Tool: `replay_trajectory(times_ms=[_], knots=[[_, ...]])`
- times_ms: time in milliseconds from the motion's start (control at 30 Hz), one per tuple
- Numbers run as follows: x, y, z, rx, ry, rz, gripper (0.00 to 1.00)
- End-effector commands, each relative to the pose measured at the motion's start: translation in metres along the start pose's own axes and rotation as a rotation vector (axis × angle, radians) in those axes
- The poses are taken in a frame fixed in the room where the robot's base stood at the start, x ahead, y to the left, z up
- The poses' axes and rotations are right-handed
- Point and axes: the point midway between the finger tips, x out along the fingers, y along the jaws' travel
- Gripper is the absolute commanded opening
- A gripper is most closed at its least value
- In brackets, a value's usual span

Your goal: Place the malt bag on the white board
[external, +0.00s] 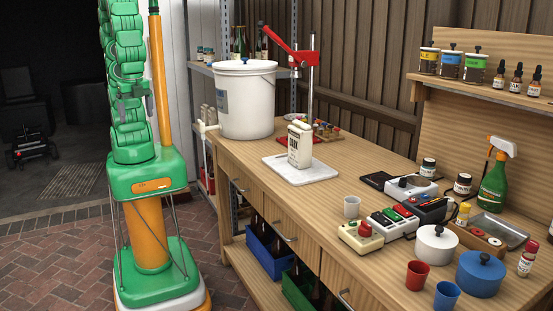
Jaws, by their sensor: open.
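A pale bag-like package with dark lettering, which looks like the malt bag (300,146), stands upright on the white board (318,172). The board lies flat on the wooden workbench near its back left part. The lettering is too small to read with certainty. My gripper (125,112) is at the far left, beside the bench and well away from the bag. It is open, with nothing seen between its fingers.
A large white bucket (246,102) stands left of the board, with a red-levered capper (310,75) behind. Pots, cups, small devices and a green spray bottle (493,185) crowd the bench's right side. Brick floor (70,250) is clear at left.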

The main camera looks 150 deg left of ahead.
Motion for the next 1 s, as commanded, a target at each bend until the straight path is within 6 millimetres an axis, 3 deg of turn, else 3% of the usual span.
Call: replay_trajectory(times_ms=[100, 233, 1000], knots=[[0.009, 0.005, 0.025, 0.155, -0.01, -0.007, 0.89], [0.015, 0.007, 0.037, 0.24, -0.019, -0.012, 0.89], [0.016, 0.007, 0.039, 0.26, -0.022, -0.013, 0.89]])
